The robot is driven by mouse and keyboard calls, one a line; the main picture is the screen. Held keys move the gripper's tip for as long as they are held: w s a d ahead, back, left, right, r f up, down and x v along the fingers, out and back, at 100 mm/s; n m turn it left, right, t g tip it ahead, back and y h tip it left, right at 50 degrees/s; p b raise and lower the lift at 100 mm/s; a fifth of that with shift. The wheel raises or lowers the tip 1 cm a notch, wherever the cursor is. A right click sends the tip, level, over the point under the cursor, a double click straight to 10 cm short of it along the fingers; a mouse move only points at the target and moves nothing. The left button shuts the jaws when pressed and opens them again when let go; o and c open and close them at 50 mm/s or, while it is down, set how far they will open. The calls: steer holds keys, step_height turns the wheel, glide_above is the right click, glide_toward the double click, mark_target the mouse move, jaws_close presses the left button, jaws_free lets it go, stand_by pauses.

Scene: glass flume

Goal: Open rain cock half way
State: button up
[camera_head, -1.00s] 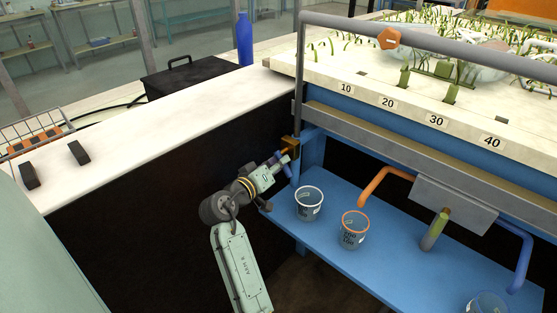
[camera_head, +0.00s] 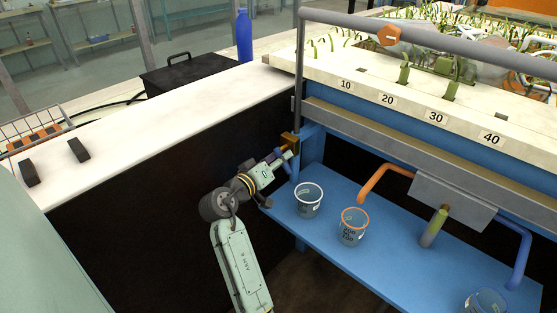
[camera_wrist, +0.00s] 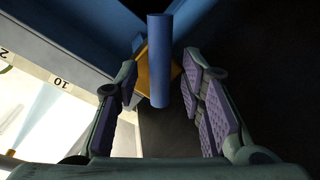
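The rain cock appears to be the brass valve body (camera_head: 289,142) at the foot of the grey upright pipe, at the flume's near left corner. In the wrist view the brass body (camera_wrist: 146,70) is partly hidden behind a blue, round lever (camera_wrist: 158,62) that points toward the camera. My gripper (camera_head: 284,158) is close in front of the cock. In the wrist view my gripper (camera_wrist: 168,88) is open, with one purple-padded finger on each side of the lever. The gripper hides most of the lever in the head view.
A blue shelf (camera_head: 330,237) below holds a white-rimmed cup (camera_head: 308,201) and an orange-rimmed cup (camera_head: 354,228). An orange pipe (camera_head: 376,182) and a blue pipe (camera_head: 523,262) hang over it. The white counter (camera_head: 150,120) lies to the left.

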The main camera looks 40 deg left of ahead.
steer(key=shift+s, duration=0.1)
steer(key=s+r, duration=0.1)
steer(key=s, duration=1)
steer(key=shift+s+d+r, duration=0.3)
steer(key=shift+s+d, duration=0.05)
steer(key=shift+d, duration=0.1)
